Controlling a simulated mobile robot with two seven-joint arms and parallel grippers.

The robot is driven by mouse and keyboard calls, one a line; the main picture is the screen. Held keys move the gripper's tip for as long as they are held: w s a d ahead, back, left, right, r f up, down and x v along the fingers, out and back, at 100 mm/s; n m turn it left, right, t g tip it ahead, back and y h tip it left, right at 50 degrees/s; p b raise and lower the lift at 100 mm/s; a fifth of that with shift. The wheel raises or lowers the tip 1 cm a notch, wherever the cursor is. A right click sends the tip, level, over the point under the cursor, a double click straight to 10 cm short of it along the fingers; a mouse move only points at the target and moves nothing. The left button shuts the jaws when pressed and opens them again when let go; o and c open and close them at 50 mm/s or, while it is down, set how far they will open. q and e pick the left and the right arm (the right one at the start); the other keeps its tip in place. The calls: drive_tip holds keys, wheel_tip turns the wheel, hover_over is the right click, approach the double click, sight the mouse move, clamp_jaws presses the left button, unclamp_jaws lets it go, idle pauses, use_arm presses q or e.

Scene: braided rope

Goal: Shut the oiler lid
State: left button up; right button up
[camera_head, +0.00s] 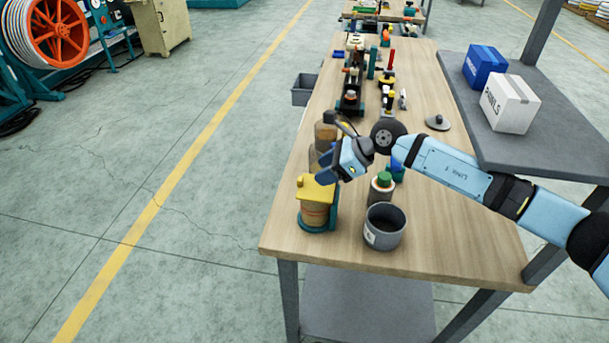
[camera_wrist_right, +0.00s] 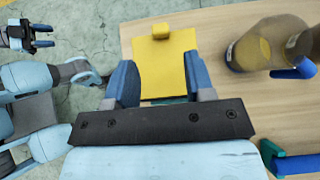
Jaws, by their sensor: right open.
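The oiler (camera_head: 316,214) stands near the front left corner of the workbench, with an amber body in a teal holder and a yellow lid (camera_head: 316,190). The lid lies over the body; I cannot tell whether it is fully shut. In the right wrist view the yellow lid (camera_wrist_right: 163,68), with a small raised block at its far edge, shows between and beyond my fingers. My right gripper (camera_head: 333,177) is open and empty, just above and behind the oiler; its fingers also show in the wrist view (camera_wrist_right: 160,82). My left gripper (camera_wrist_right: 45,36) shows at that view's upper left, fingers apart.
Amber jars (camera_head: 325,133) stand close behind the oiler. A green-capped jar (camera_head: 381,190) and a grey pot (camera_head: 384,238) stand to its right. The bench (camera_head: 450,235) is clear at front right.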

drive_tip(key=s+d+b, duration=0.2)
drive_tip(key=d, duration=0.6)
drive_tip(key=shift+s+d, duration=0.15)
